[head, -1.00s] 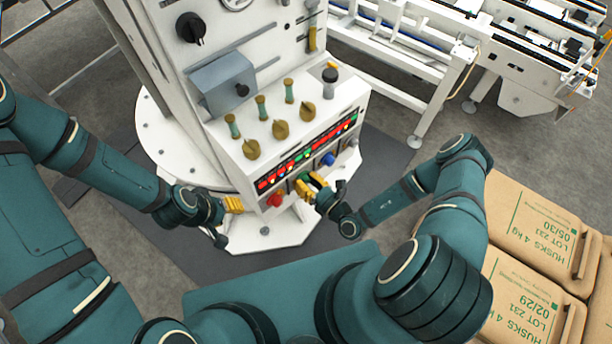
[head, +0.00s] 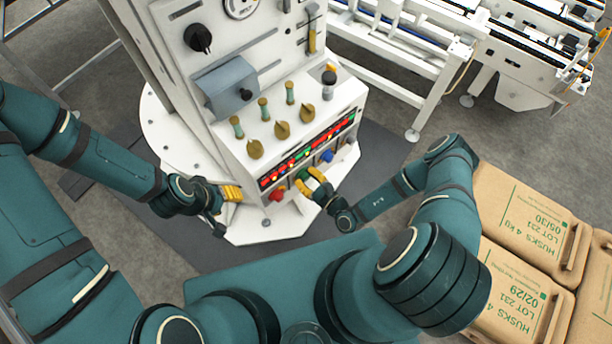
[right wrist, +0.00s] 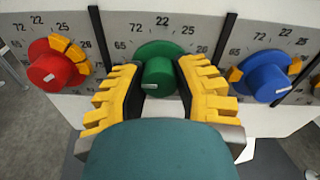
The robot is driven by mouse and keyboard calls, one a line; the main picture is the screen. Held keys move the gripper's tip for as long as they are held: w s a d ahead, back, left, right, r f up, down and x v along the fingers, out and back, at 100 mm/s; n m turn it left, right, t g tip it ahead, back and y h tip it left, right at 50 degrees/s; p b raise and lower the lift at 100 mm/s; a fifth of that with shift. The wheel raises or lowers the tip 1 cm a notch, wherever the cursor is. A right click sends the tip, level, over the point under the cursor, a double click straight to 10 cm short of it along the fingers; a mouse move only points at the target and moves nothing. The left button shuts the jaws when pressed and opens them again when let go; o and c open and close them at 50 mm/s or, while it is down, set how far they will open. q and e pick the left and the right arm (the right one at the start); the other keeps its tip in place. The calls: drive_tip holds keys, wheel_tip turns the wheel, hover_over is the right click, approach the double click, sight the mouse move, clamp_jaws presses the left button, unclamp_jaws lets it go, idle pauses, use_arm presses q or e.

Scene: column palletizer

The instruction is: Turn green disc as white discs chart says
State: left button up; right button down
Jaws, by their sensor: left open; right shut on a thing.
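The green disc (right wrist: 158,72) sits on the panel's lower front between a red and a blue disc. In the right wrist view its pale pointer mark is at the lower left of its face, and a printed number scale (right wrist: 162,29) arcs above it. My right gripper (right wrist: 157,80) is shut on the green disc, one yellow finger on each side. In the head view the right gripper (head: 316,181) partly hides the green disc (head: 303,174). My left gripper (head: 231,192) is open and empty, left of the red disc. I cannot make out a chart of white discs.
The red disc (right wrist: 50,68) and blue disc (right wrist: 265,78) stand close on either side of my right fingers. A strip of coloured lights (head: 308,150) and several brass knobs (head: 282,129) are above. Sacks (head: 530,215) lie at right; a conveyor (head: 400,60) stands behind.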

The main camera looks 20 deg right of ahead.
idle(0.3)
drive_tip(key=c, duration=0.6)
unclamp_jaws()
drive_tip(key=shift+w, duration=0.1)
drive_tip(key=v, duration=1.2)
